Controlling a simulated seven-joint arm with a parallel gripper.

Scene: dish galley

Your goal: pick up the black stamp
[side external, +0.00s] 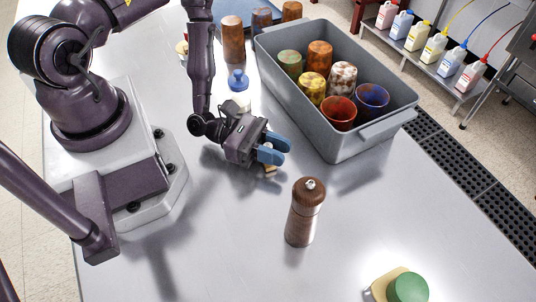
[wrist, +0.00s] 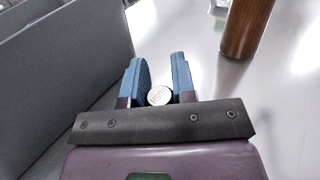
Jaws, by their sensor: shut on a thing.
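My gripper (side external: 272,150) is low over the metal table, to the left of the grey bin. In the wrist view its blue fingers (wrist: 159,68) are shut on a small round thing (wrist: 159,95) with a pale face and dark lettering. In the side view a small tan piece (side external: 270,170) shows just below the fingers, mostly hidden by them. No black surface shows on it, so I cannot tell whether it is the black stamp. I cannot tell whether it touches the table. No black stamp is clearly seen elsewhere.
The grey bin (side external: 350,150) holds several coloured cups. A brown wooden mill (side external: 304,212) stands in front of the gripper; it also shows in the wrist view (wrist: 246,28). A green round thing (side external: 408,288) lies on a cream base. A blue-topped item (side external: 238,80) stands behind.

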